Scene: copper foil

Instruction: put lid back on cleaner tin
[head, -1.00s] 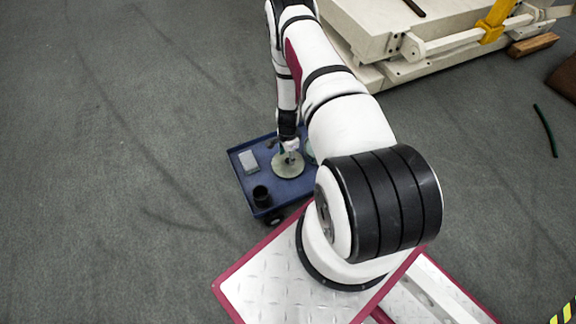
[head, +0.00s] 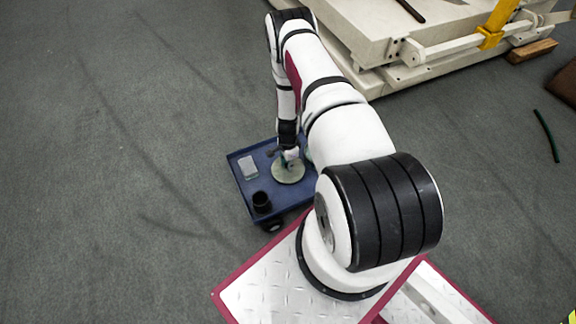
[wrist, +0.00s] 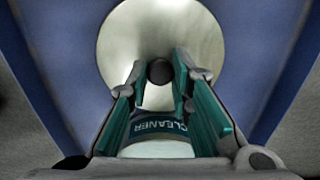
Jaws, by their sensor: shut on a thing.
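The lid (wrist: 200,40) is a pale, round disc with a dark knob (wrist: 160,72) at its middle. In the head view the lid (head: 288,174) shows over the blue cart. My gripper (wrist: 160,70) has its teal-padded fingers on either side of the knob, shut on it. In the head view my gripper (head: 291,157) is at the lid's far side. The cleaner tin (wrist: 155,149) shows below the lid in the wrist view, with a teal label reading CLEANER, partly hidden behind my fingers. I cannot tell whether the lid touches anything below it.
The blue cart (head: 236,160) also bears a grey block (head: 248,166) at left and a black cup (head: 261,202) at the near corner. A white machine (head: 405,50) stands at the back right. The floor left of the cart is clear.

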